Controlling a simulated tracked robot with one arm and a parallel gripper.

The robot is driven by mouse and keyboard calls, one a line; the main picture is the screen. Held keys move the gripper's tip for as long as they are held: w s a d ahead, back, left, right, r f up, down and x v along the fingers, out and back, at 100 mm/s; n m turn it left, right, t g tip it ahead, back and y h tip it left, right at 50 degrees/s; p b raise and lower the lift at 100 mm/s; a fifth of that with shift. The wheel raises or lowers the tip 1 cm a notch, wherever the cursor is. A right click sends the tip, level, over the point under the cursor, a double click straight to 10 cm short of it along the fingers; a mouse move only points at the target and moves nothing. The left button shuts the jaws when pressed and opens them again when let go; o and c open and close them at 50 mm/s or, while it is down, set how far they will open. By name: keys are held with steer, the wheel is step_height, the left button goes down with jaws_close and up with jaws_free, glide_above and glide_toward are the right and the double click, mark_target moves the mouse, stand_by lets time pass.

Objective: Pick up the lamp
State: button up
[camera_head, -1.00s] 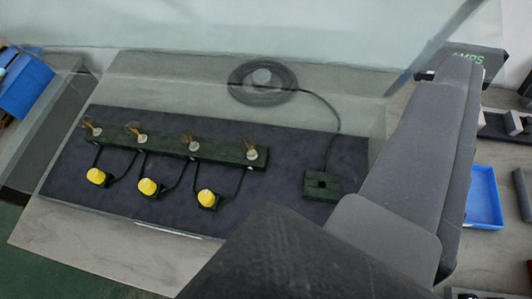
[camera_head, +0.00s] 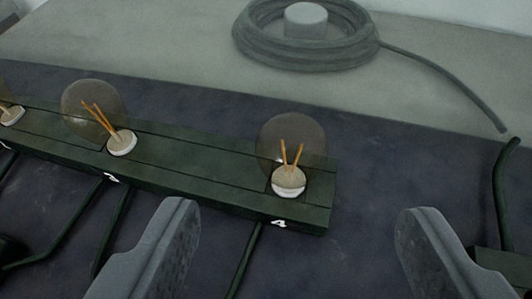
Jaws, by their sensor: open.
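Glass lamps with white bases and orange filaments stand in a row on a dark green rail. The lamp at position 4 (camera_head: 290,160) is at the rail's right end, above the printed number 4. Another lamp (camera_head: 100,115) stands to its left, and a third (camera_head: 10,112) is cut by the left edge. My gripper (camera_head: 300,225) is open and empty. Its two grey fingers reach in from the bottom of the picture, one left and one right of lamp 4, with wide gaps. The fingertips appear lower in the picture than the lamp and do not touch it.
The green rail (camera_head: 200,180) lies on a dark mat (camera_head: 370,165). Dark cables run from the rail toward the bottom. A coiled cable (camera_head: 300,50) around a grey knob lies behind, its cable trailing right. A dark block (camera_head: 505,262) is partly hidden by the right finger.

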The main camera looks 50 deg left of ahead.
mark_target(297, 158)
steer(key=x, duration=0.5)
steer(key=shift+w+a+f, duration=0.1)
steer(key=shift+w+f, duration=0.2)
steer(key=shift+f, duration=0.05)
steer(key=shift+w+a+f, duration=0.1)
steer(key=shift+w+a, duration=0.15)
steer(key=shift+a, duration=0.05)
steer(key=shift+s+f+b+x, duration=0.15)
steer(key=shift+b+x, duration=0.1)
steer(key=shift+x, duration=1)
steer(key=shift+s+f+b+x, duration=0.1)
steer(key=shift+f+b+x, duration=0.15)
steer(key=shift+x, duration=1)
steer(key=shift+r, duration=0.15)
steer(key=c, duration=1)
